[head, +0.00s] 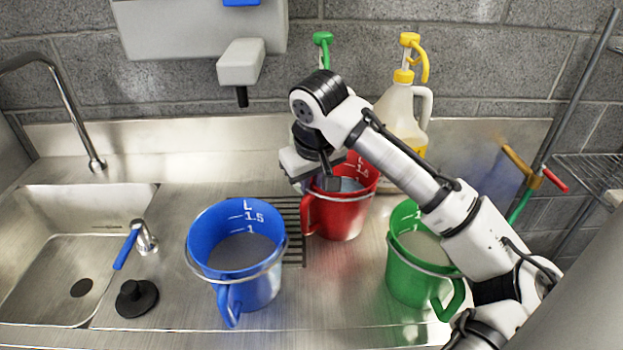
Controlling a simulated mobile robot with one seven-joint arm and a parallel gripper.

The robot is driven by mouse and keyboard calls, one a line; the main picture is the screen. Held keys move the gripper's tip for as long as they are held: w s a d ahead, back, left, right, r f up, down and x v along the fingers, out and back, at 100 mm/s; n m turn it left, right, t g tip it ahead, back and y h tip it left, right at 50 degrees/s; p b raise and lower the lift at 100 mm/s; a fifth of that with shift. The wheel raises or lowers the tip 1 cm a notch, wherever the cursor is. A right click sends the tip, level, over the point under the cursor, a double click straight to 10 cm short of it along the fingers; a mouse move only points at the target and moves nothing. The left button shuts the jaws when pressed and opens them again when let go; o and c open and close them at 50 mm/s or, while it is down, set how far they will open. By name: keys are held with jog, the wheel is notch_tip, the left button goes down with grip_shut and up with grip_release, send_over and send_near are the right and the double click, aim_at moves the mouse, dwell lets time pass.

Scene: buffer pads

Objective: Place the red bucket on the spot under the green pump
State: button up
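The red bucket (340,213) stands upright in the middle of the steel counter, at the right edge of a dark slotted grate (295,228). My gripper (322,182) is at the bucket's left upper rim, pointing down, with a dark finger over the opening. Whether the fingers are apart or closed on the rim is unclear. The green pump (323,45) rises against the wall behind my arm. My arm and the red bucket hide whatever is below the pump, including the spot under it.
A blue bucket (238,258) stands at front left, and a green bucket (415,270) at right beside my arm. A jug (398,118) with a yellow pump (411,55) stands behind. A sink (75,240) is at left.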

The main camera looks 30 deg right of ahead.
jog(key=shift+o, duration=1)
jog(key=shift+r, duration=0.2)
jog(key=b+v, duration=0.1)
jog(key=v, duration=1.1)
